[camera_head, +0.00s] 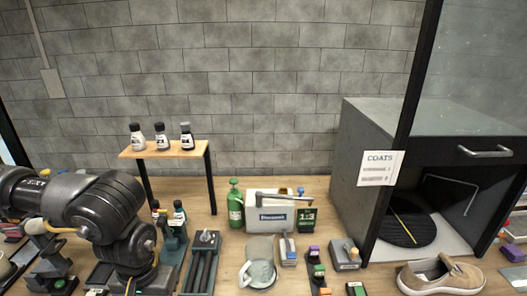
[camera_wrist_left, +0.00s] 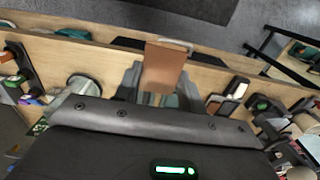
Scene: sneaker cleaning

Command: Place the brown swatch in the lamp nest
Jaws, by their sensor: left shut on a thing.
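The brown swatch (camera_wrist_left: 164,68) is a flat, tan-brown panel in the left wrist view, with a pale bar-like piece at its far edge. My left gripper (camera_wrist_left: 160,92) is shut on the brown swatch and holds it between its grey fingers. In the head view my left arm reaches in from the left and bends down to the bench; its fingertips and the swatch do not show there. I cannot make out which thing is the lamp nest. My right gripper is in neither view.
A small wooden shelf (camera_head: 166,149) bears three bottles. A green bottle (camera_head: 236,205) stands beside a white device (camera_head: 268,212). A dark booth (camera_head: 365,150) fills the right, with a tan sneaker (camera_head: 440,276) before it. Small blocks and stands crowd the bench front.

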